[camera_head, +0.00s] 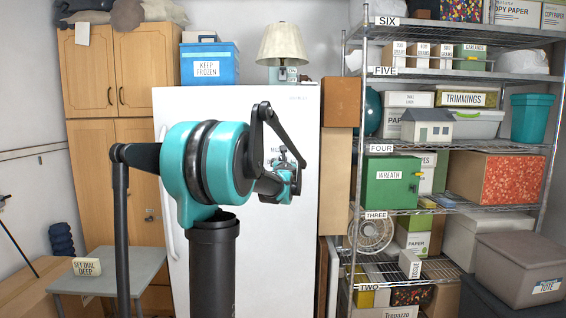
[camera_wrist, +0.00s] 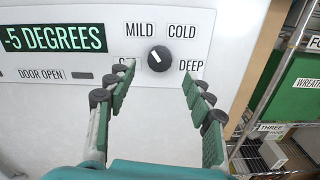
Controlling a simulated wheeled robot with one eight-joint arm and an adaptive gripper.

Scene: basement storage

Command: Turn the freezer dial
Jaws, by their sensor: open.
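The white freezer (camera_head: 300,115) stands upright behind my arm in the head view. In the wrist view its panel carries a round black dial (camera_wrist: 160,59) with a white mark pointing up-left, towards MILD. COLD is at the dial's upper right and DEEP at its lower right. A lower-left label is mostly hidden by a finger. My gripper (camera_wrist: 158,74) is open and empty, its fingertips on either side of the dial and just below it; contact cannot be told. In the head view my gripper (camera_head: 290,178) is in front of the freezer door and hides the dial.
The panel also has a display (camera_wrist: 52,38) reading -5 DEGREES and a DOOR OPEN label (camera_wrist: 41,74). A sign (camera_head: 87,267) reading SET DIAL DEEP stands on a small grey table (camera_head: 120,271) at left. Loaded wire shelving (camera_head: 350,190) stands right of the freezer.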

